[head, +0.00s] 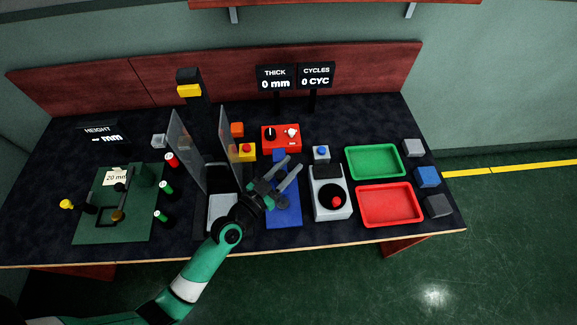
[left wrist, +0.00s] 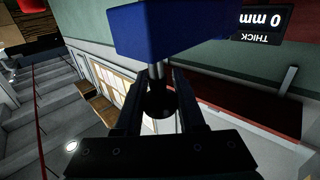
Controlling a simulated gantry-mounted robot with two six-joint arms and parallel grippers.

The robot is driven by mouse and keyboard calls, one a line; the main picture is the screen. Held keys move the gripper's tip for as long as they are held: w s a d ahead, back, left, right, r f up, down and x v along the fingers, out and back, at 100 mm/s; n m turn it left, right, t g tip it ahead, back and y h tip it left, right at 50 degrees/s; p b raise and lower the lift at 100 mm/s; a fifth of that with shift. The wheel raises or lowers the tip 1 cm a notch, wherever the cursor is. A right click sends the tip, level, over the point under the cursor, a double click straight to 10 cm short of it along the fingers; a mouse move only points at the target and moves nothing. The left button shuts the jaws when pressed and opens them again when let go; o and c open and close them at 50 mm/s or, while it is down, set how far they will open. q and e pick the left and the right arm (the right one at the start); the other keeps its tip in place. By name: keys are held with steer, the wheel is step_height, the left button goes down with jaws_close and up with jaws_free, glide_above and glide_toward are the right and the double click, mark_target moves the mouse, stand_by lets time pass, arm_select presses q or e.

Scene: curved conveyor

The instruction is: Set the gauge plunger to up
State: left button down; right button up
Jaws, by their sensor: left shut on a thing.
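The thickness gauge has a blue base plate (head: 284,215) in the middle of the table. Its blue head shows large in the left wrist view (left wrist: 175,28). The gauge plunger is a metal rod with a dark round end (left wrist: 160,98) coming out of that head. My left gripper (head: 291,164) reaches over the blue plate, and in the left wrist view its two fingers (left wrist: 161,100) are shut on the plunger's dark end. A short length of bare rod shows between the head and the fingers. My right gripper is in neither view.
A clear-panelled station (head: 187,150) stands left of the gauge. A red control box (head: 270,146) is behind it, and a grey device with a black dial (head: 322,208) stands close on the right. Green (head: 373,177) and red (head: 358,220) trays lie farther right. The THICK display (head: 275,78) reads 0 mm.

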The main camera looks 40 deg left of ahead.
arm_select(q)
step_height(320, 180, up, 8)
steer(key=p, duration=0.6)
steer(key=shift+f, duration=0.2)
steer(key=c, duration=0.5)
jaws_free()
steer(key=shift+f, duration=0.1)
steer(key=s+b, duration=0.1)
steer(key=s, duration=0.2)
steer(key=s+b, duration=0.1)
steer(key=s, duration=0.3)
steer(key=s+d+b, duration=0.1)
steer(key=s, duration=0.3)
steer(key=shift+s, duration=0.25)
